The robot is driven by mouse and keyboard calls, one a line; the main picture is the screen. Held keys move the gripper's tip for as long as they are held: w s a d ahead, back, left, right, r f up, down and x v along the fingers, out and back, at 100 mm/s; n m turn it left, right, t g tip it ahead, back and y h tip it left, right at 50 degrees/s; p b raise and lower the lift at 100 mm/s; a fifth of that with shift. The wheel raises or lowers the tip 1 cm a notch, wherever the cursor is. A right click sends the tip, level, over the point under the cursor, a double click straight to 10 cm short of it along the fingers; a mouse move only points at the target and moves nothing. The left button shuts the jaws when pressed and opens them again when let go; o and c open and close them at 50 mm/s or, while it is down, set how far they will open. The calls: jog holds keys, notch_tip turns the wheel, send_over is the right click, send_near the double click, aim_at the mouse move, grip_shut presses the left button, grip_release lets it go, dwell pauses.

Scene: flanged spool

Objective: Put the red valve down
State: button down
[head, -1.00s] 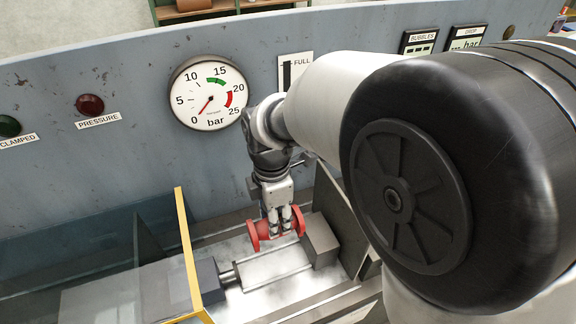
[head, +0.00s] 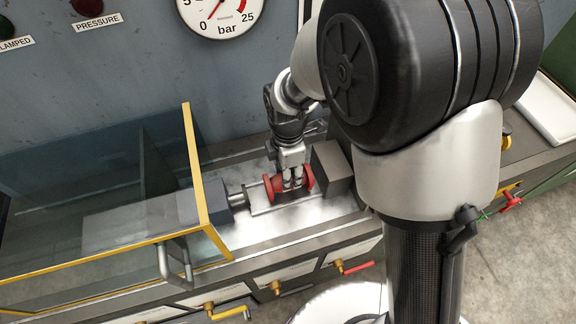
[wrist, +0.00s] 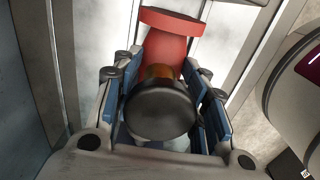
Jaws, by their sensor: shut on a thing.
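The red valve (head: 272,188) is a flanged spool lying on its side, with a round flange at each end. In the head view it is between the grey clamp block at left and the dark block at right. My gripper (head: 293,184) comes down from above and is shut on its middle. In the wrist view one red flange (wrist: 172,22) and the red body show between the blue finger pads, and a dark round cap covers the middle of the view. My gripper shows there too (wrist: 160,105). Whether the valve touches the metal bed is hidden.
A grey clamp block with a rod (head: 236,198) stands left of the valve, and a dark block (head: 332,168) stands close at right. A clear guard with a yellow frame (head: 194,165) is further left. A pressure gauge (head: 219,12) is on the panel behind.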

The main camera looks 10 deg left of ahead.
jog(key=shift+f, duration=0.45)
jog(key=c, duration=1)
grip_release()
jog(key=shift+f, duration=0.2)
jog(key=shift+o, duration=0.2)
notch_tip(320, 180, up, 12)
jog(key=p, duration=0.3)
jog(key=shift+r+p, duration=0.2)
jog(key=shift+p, duration=0.2)
